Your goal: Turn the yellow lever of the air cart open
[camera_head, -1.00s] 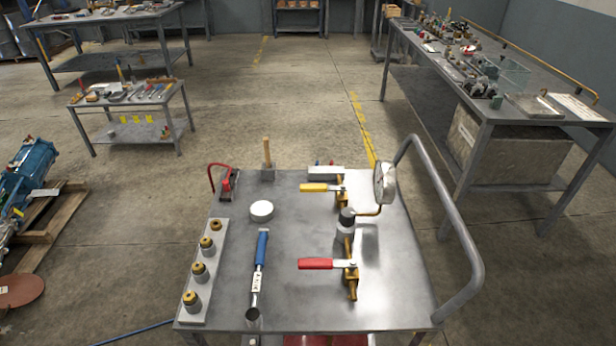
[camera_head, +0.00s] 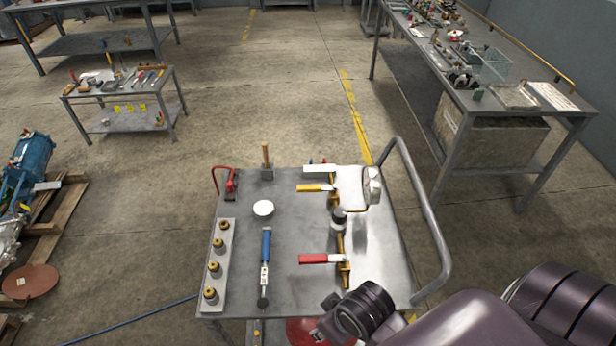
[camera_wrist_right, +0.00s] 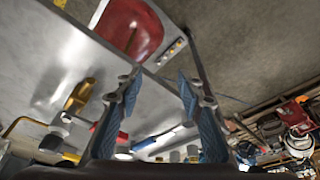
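The yellow lever (camera_head: 312,187) lies on a brass valve at the back of the air cart's grey top (camera_head: 290,225), its handle pointing left in the head view. A red lever (camera_head: 318,259) on a second brass valve is nearer, also pointing left. A round gauge (camera_head: 372,186) stands right of the yellow lever. My right gripper (camera_wrist_right: 160,80) is open and empty in the right wrist view, its two blue-grey fingers apart. In the head view my right arm is at the front right edge of the cart, well short of the yellow lever. My left gripper is out of view.
A bent grey handle rail (camera_head: 430,235) rises along the cart's right side. A blue-handled tool (camera_head: 266,248), a white round lid (camera_head: 263,208) and a row of brass fittings (camera_head: 214,268) lie on the cart's left half. A long workbench (camera_head: 480,75) stands behind right.

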